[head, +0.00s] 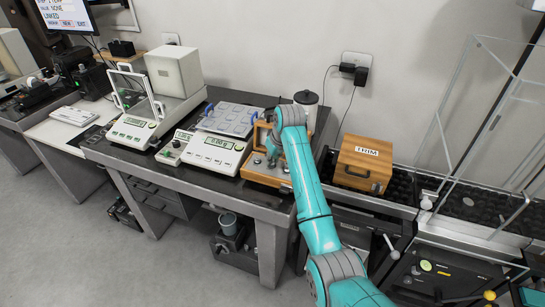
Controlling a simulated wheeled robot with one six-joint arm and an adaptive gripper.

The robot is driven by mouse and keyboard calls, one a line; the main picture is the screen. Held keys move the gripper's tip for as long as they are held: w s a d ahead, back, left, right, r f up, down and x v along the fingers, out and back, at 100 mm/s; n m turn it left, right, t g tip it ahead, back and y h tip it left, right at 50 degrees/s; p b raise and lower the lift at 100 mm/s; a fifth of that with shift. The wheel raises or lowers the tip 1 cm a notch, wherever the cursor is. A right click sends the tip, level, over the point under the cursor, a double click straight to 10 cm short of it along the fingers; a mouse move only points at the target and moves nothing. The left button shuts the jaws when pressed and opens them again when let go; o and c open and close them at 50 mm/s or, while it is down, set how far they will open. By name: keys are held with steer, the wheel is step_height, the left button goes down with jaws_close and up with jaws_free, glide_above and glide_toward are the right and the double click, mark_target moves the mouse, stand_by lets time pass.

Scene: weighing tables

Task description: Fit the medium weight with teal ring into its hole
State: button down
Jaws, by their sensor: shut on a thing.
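My gripper (272,158) points down over the wooden weight block (256,179) at the right end of the dark weighing table. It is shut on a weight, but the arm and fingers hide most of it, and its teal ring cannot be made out. A few small metal knobs show on the block near the gripper. The hole for the medium weight is too small or hidden to tell, as is whether the weight touches the block.
A balance with a tray of square pans (228,119) stands close left of the block. Further left is a balance with an open glass shield (134,127). A wooden box (362,165) marked TRIM stands to the right.

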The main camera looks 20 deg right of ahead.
steer(key=shift+f, duration=0.3)
steer(key=c, duration=1)
jaws_free()
steer(key=v, duration=1.2)
